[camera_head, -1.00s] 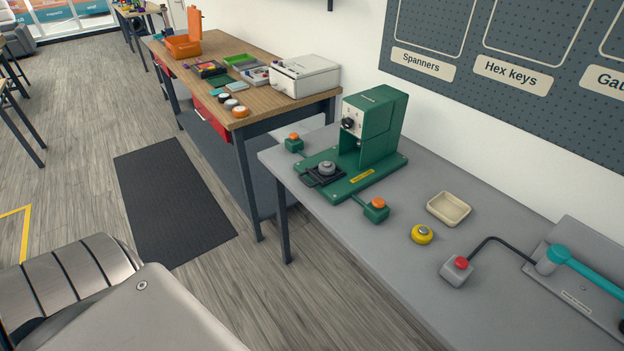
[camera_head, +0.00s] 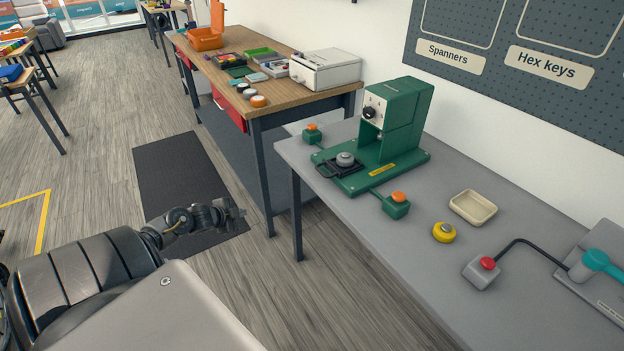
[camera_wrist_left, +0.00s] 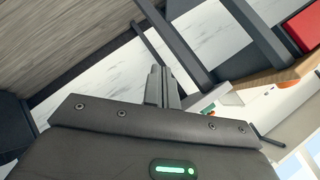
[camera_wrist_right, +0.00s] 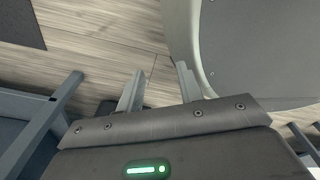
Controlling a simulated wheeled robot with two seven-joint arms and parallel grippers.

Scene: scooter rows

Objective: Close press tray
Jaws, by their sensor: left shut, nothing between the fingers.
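The green press (camera_head: 396,125) stands on the grey bench. Its small black tray (camera_head: 328,169) sticks out at the front left of the green base, with a handle at its outer end. A grey round part (camera_head: 345,159) sits on the tray. My left gripper (camera_head: 238,210) is in front of the bench, over the floor, well apart from the tray. In the left wrist view its fingers (camera_wrist_left: 162,84) are together and empty. My right gripper (camera_wrist_right: 158,82) shows only in the right wrist view, with its fingers apart and nothing between them.
Two green boxes with orange buttons (camera_head: 397,205) (camera_head: 312,134) flank the press. A cream dish (camera_head: 473,207), a yellow button (camera_head: 444,232) and a grey red-button box (camera_head: 482,271) lie to the right. A wooden workbench (camera_head: 272,100) stands behind. The floor before the bench is open.

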